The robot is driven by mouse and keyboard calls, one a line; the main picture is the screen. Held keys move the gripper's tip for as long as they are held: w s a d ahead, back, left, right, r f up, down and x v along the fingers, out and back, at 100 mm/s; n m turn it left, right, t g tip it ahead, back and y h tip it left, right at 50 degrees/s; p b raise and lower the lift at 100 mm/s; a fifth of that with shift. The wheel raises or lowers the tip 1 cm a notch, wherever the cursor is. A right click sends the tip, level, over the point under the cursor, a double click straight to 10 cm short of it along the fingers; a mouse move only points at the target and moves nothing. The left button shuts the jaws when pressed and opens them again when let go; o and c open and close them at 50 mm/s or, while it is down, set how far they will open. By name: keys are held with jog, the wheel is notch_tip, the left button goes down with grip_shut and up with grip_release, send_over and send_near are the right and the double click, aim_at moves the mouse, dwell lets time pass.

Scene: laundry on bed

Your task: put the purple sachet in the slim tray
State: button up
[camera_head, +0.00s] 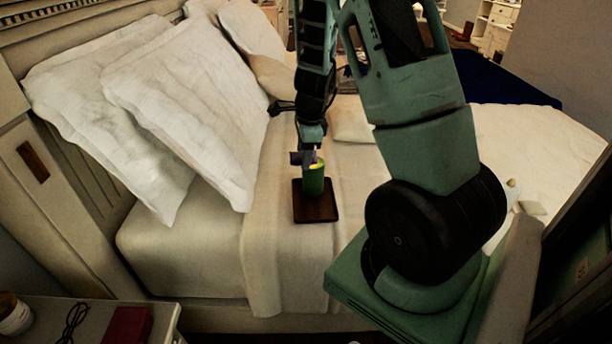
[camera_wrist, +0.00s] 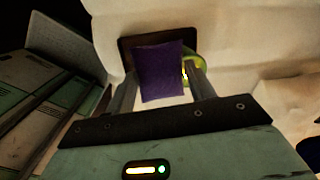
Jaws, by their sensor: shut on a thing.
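The purple sachet (camera_wrist: 160,72) is between my gripper's fingers (camera_wrist: 158,88) in the wrist view, and the gripper is shut on it. In the head view the sachet (camera_head: 297,158) shows as a small dark purple patch at my gripper (camera_head: 308,150), beside the top of a green cup-like thing. The slim tray (camera_head: 318,213) is dark brown and lies flat on the bed, below the gripper. In the wrist view part of the tray (camera_wrist: 127,45) shows behind the sachet, which hides much of it. The sachet appears above the tray; the exact gap is unclear.
The green cup-like thing (camera_head: 313,181) with a yellow-green top stands on the tray; its rim (camera_wrist: 195,64) shows beside the right finger. White pillows (camera_head: 185,105) lie left of the tray. A nightstand (camera_head: 165,315) with a red item (camera_head: 128,325) stands at lower left.

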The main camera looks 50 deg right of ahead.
jog(key=shift+f+b, duration=0.65)
jog(key=shift+f, duration=1.75)
jog(key=shift+f, duration=0.1)
jog(key=shift+f+b, duration=0.4)
jog(key=shift+b, duration=0.05)
jog(key=o, duration=1)
jog(key=shift+r, duration=0.1)
jog(key=shift+r, duration=0.1)
